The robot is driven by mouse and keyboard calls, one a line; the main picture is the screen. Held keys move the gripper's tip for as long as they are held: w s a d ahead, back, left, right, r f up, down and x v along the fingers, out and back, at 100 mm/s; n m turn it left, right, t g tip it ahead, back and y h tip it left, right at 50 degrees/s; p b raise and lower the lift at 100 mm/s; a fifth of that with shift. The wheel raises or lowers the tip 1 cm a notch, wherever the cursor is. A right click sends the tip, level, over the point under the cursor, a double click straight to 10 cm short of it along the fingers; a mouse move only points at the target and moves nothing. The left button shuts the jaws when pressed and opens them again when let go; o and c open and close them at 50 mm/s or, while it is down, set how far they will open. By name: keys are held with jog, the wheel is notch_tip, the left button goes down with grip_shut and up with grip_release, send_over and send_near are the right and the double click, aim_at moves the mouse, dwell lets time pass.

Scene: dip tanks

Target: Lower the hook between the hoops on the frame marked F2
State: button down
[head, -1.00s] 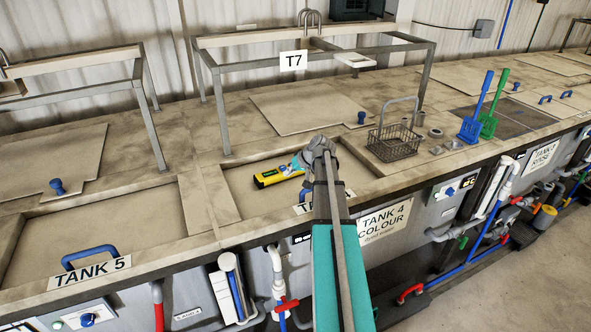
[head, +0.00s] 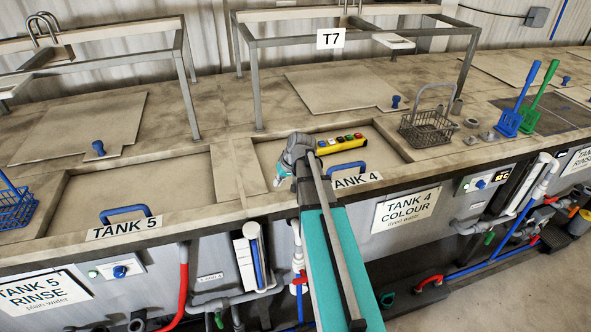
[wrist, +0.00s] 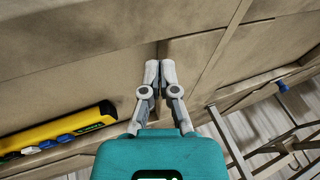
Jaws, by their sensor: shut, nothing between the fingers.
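No frame marked F2 shows in these views; the one sign on a frame reads T7 (head: 330,38), on a grey metal frame (head: 259,85) behind tank 4. Metal hoops (head: 43,28) stand at the back left, by another frame with no readable sign. No hook can be made out. My gripper (head: 279,180) is over the left side of tank 4, left of a yellow control box with coloured buttons (head: 341,145). In the wrist view my gripper (wrist: 160,66) is shut and empty, with the yellow box (wrist: 55,131) to its left, apart from it.
Lids with blue handles cover tank 5 (head: 125,212) and tank 4 (head: 346,168). A wire basket (head: 427,129), a blue paddle (head: 509,120) and a green paddle (head: 530,112) stand at right. A blue basket (head: 14,209) is at the left edge.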

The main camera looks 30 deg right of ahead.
jog(key=s+a, duration=0.2)
jog(key=a, duration=0.2)
jog(key=s+a+f+n+g+h, duration=0.1)
jog(key=s+a, duration=0.1)
jog(key=a, duration=0.2)
jog(key=s+a+f+g, duration=0.1)
jog(key=s+a, duration=0.1)
jog(key=a, duration=0.3)
jog(key=shift+s+h+b, duration=0.3)
jog(key=shift+s+b, duration=0.1)
jog(key=s+a+f+n+g+h+b, duration=0.1)
jog(key=s+a+f+b, duration=0.4)
jog(key=s+f, duration=0.1)
jog(key=shift+s+a+g+h+b, duration=0.3)
jog(key=shift+s+a+g, duration=0.1)
jog(key=shift+s, duration=0.4)
jog(key=shift+a, duration=0.1)
